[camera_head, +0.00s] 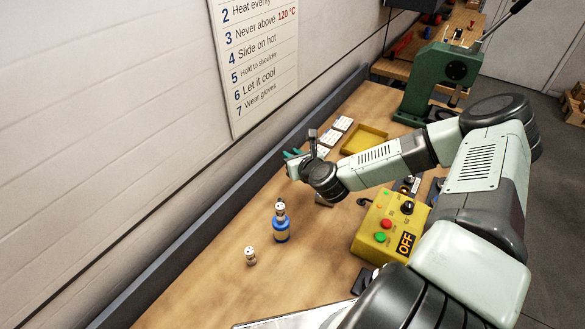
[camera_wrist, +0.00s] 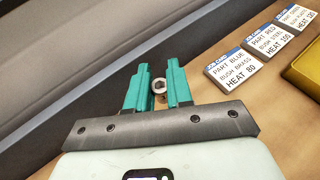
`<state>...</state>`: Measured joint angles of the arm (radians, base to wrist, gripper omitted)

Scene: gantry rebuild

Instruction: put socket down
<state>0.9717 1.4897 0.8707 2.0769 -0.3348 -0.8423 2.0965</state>
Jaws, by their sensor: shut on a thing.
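My gripper (camera_wrist: 159,76) has two teal fingers shut on the socket (camera_wrist: 158,87), a small metal ring with a hexagonal hole. The socket sits between the fingers in the wrist view, with its sides covered by them. In the head view my gripper (camera_head: 293,155) is over the far part of the bench, near the wall side and left of the cards. The socket cannot be made out there. How far it is above the bench top is hard to tell.
The wooden bench (camera_head: 215,270) is clear at the near left. A blue-banded part (camera_head: 281,232) and a small metal piece (camera_head: 250,257) stand on it. Printed cards (camera_wrist: 231,68), a yellow tray (camera_head: 364,138), a yellow control box reading OFF (camera_head: 372,245) and a green press (camera_head: 432,85) are nearby.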

